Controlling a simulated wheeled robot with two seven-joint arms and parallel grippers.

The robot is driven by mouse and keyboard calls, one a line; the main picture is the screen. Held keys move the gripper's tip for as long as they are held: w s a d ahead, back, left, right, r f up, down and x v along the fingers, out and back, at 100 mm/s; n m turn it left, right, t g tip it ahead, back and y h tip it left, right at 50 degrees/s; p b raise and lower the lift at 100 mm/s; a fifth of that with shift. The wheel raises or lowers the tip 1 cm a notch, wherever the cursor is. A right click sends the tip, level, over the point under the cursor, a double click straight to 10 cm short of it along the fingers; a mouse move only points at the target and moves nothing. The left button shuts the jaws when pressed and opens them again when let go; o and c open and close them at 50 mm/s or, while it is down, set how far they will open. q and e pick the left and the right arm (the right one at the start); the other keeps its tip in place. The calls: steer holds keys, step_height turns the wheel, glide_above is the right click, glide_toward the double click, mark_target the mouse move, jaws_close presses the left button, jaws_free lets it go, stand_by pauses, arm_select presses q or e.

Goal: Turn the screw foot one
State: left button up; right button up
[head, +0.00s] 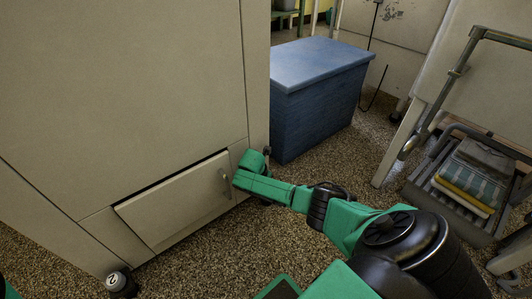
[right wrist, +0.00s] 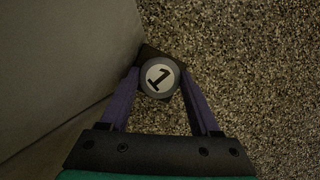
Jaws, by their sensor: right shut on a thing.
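The screw foot one (right wrist: 160,76) shows in the right wrist view as a dark foot with a pale round face marked "1", tilted in the picture, at the lower corner of the beige washer cabinet (head: 130,80). My right gripper (right wrist: 160,82) has its two purple fingers on either side of the foot and is shut on it. In the head view my right gripper (head: 250,178) is at the cabinet's right lower corner and hides the foot. My left gripper does not show; only a bit of green stands at the left edge.
A second foot marked "2" (head: 121,283) is at the cabinet's near corner. A low flap with a handle (head: 178,198) stands slightly ajar. A blue box (head: 315,95) stands behind. A rack with folded cloths (head: 475,175) is at right. Speckled floor (head: 215,255) lies between.

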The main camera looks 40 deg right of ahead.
steer(key=shift+m, duration=0.3)
steer(key=o, duration=1.4)
steer(key=shift+c, duration=0.2)
steer(key=shift+r+p, duration=0.4)
steer(key=shift+p, duration=0.1)
steer(key=w+p+v, duration=0.1)
steer(key=p+v, duration=0.6)
steer(key=p, duration=0.2)
steer(key=shift+s+a, duration=0.2)
steer(key=shift+s, duration=0.35)
